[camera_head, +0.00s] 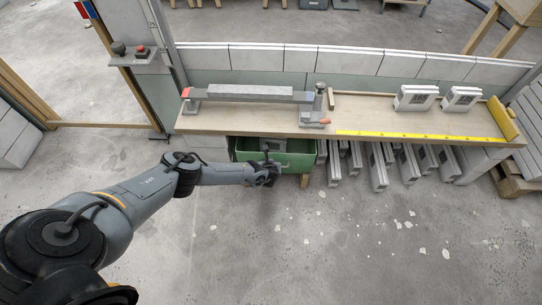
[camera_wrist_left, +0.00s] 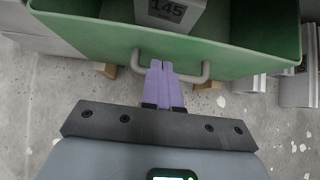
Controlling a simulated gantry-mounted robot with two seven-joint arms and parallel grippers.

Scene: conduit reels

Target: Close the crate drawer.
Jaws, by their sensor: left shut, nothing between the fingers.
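The crate drawer (camera_head: 298,160) is a green open-topped box under the left part of the workbench, standing out past its front edge. In the left wrist view its green front wall (camera_wrist_left: 100,45) spans the top, with a grey bar handle (camera_wrist_left: 192,77) on it. My left gripper (camera_head: 270,172) is at the drawer's front. In the wrist view its purple fingers (camera_wrist_left: 161,68) are shut with nothing between them, in line with the middle of the handle; I cannot tell whether they touch it. A block marked 145 (camera_wrist_left: 178,12) lies inside the drawer. My right gripper is not in view.
The workbench (camera_head: 400,122) carries a long clamp fixture (camera_head: 250,93), a yellow ruler strip (camera_head: 420,136) and two grey-white blocks (camera_head: 415,97). Several similar blocks (camera_head: 378,165) stand under the bench right of the drawer. The floor in front is clear apart from pale flakes.

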